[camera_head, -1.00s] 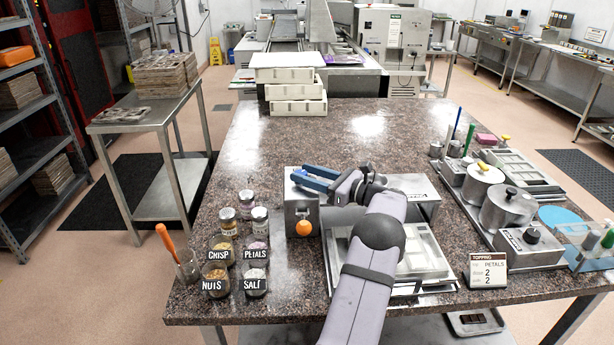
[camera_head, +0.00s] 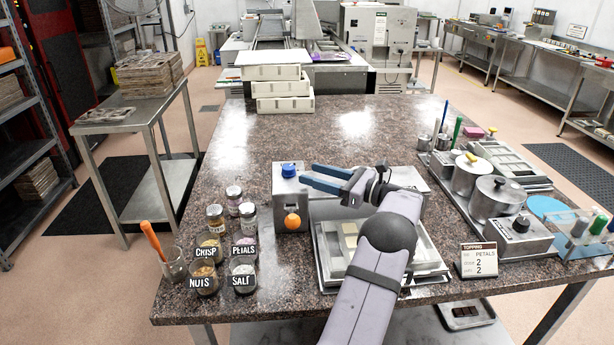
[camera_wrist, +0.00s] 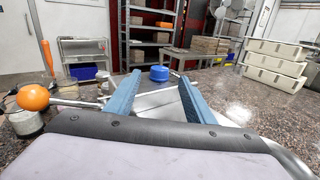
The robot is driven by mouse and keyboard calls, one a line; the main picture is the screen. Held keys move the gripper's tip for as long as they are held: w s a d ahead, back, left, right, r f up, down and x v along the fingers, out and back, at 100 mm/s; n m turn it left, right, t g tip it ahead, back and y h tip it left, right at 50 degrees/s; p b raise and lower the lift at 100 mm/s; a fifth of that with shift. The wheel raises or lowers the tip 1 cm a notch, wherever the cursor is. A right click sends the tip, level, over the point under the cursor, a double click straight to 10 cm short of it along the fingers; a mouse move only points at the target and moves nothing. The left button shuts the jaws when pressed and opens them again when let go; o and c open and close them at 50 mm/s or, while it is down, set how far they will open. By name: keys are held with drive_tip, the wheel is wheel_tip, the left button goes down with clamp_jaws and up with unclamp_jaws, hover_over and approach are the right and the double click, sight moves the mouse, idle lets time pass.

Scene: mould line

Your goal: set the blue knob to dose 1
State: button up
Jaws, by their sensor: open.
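The blue knob (camera_head: 289,170) stands on top of the metal dosing box (camera_head: 283,205), near its left end. My gripper (camera_head: 305,175) is open, with its two blue fingers pointing left just to the right of the knob, at about its height. In the wrist view, the blue knob (camera_wrist: 158,73) shows beyond and between the spread fingers (camera_wrist: 157,92). The fingers look apart from it. An orange ball (camera_head: 292,221) is on the front of the box; it also shows at the left in the wrist view (camera_wrist: 33,97). I cannot read any dose marks.
A mould tray (camera_head: 330,275) lies below my arm. Labelled jars, such as NUIS (camera_head: 203,277), stand left of the box. A topping card (camera_head: 478,260) and metal pots (camera_head: 498,203) are at the right.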

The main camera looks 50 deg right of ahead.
drive_tip(key=shift+s, duration=0.3)
drive_tip(key=a+r+m+p, duration=0.1)
drive_tip(key=r+p, duration=0.1)
drive_tip(key=p, duration=0.1)
drive_tip(key=w+a+r+m+h+p, duration=0.1)
drive_tip(key=a+r+m+p, duration=0.1)
drive_tip(key=p, duration=0.2)
drive_tip(key=a+r+m+t+h+p, duration=0.1)
drive_tip(key=a+m+p, duration=0.1)
drive_tip(key=p, duration=0.2)
drive_tip(key=shift+w+r, duration=0.15)
drive_tip(key=shift+r, duration=0.25)
drive_tip(key=f+h, duration=0.1)
drive_tip(key=f, duration=0.1)
drive_tip(key=s+f+h, duration=0.1)
drive_tip(key=f+m+h, duration=0.1)
drive_tip(key=f+h, duration=0.1)
drive_tip(key=shift+s+d+f+g, duration=0.15)
drive_tip(key=shift+s+f+g, duration=0.15)
drive_tip(key=n, duration=0.1)
drive_tip(key=d+n, duration=0.1)
drive_tip(key=shift+s+f+n+h, duration=0.1)
drive_tip(key=shift+f+n+h, duration=0.2)
drive_tip(key=shift+h, duration=0.1)
